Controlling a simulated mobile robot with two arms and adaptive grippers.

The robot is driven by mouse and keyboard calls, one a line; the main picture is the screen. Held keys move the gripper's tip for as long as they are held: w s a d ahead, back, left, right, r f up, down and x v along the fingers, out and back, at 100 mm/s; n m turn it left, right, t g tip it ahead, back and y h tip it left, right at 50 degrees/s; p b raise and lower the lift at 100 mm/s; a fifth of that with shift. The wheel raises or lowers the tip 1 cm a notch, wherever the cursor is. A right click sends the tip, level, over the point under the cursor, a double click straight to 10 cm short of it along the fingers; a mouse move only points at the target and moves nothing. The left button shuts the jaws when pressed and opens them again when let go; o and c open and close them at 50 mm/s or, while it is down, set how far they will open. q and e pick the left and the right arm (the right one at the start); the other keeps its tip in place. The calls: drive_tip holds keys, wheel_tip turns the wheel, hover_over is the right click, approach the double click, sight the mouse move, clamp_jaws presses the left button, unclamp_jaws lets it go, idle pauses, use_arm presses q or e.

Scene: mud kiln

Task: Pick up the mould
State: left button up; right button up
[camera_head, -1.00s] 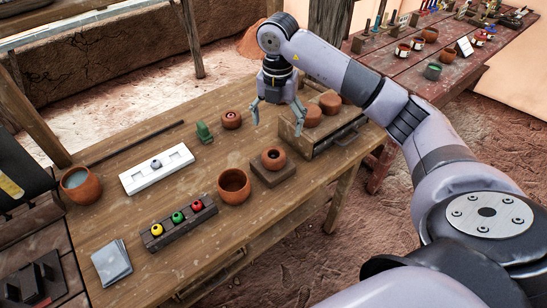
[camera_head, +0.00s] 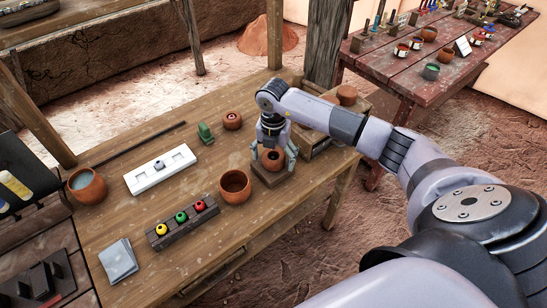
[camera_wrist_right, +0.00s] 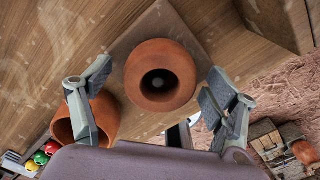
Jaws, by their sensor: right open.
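A round terracotta piece (camera_head: 272,163) with a dark hole in its top sits on a square wooden block (camera_head: 281,177) near the table's right side; it looks like the mould, though its shape is that of a small pot. In the right wrist view the same piece (camera_wrist_right: 160,77) lies between the fingers, with its block (camera_wrist_right: 125,45) beneath. My right gripper (camera_head: 273,155) is open above it, one finger on either side, with gaps visible in the wrist view. My left gripper is not in view.
A wider open clay bowl (camera_head: 236,188) stands close left of the block. A wooden rack (camera_head: 183,222) of coloured balls and a white tray (camera_head: 150,181) lie farther left. A wooden box (camera_head: 318,148) with clay pots is behind my arm.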

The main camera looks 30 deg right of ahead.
drive_tip(key=c, duration=1.4)
